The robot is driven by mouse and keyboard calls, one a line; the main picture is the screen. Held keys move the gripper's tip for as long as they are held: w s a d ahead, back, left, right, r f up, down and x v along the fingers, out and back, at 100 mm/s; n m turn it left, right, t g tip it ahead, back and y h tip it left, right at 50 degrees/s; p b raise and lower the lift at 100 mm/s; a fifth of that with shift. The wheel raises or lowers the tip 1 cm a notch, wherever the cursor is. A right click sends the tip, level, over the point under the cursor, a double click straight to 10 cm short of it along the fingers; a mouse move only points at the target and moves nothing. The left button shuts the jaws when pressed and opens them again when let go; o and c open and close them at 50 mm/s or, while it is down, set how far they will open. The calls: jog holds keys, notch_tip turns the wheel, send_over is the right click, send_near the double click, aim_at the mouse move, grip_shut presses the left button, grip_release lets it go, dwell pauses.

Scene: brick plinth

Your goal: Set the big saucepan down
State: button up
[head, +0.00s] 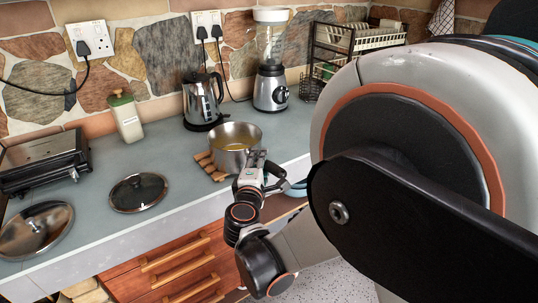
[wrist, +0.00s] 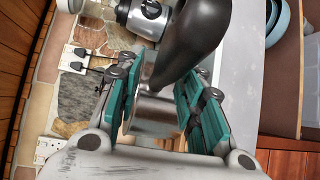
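The big saucepan (head: 231,159), steel with yellowish contents, stands upright on a slatted wooden trivet (head: 204,161) on the counter; the trivet shows at its left and front edges. In the wrist view the dark handle (wrist: 196,38) runs from the top toward the steel pan body (wrist: 153,113). My gripper's teal finger pads (wrist: 168,106) stand apart on either side, with visible gaps beside the handle and pan. The gripper looks open.
A glass lid (head: 138,192) and a larger lid (head: 36,229) lie to the left. A kettle (head: 203,100) and blender (head: 271,75) stand behind the pan. A grill (head: 42,163), green-lidded canister (head: 126,117) and dish rack (head: 355,42) are farther off. Grey counter is clear between these.

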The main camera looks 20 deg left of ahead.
jog(key=s+d+r+p, duration=0.1)
jog(key=s+d+p, duration=0.1)
jog(key=s, duration=0.9)
jog(key=shift+s+r+p, duration=0.3)
jog(key=shift+s+p, duration=0.1)
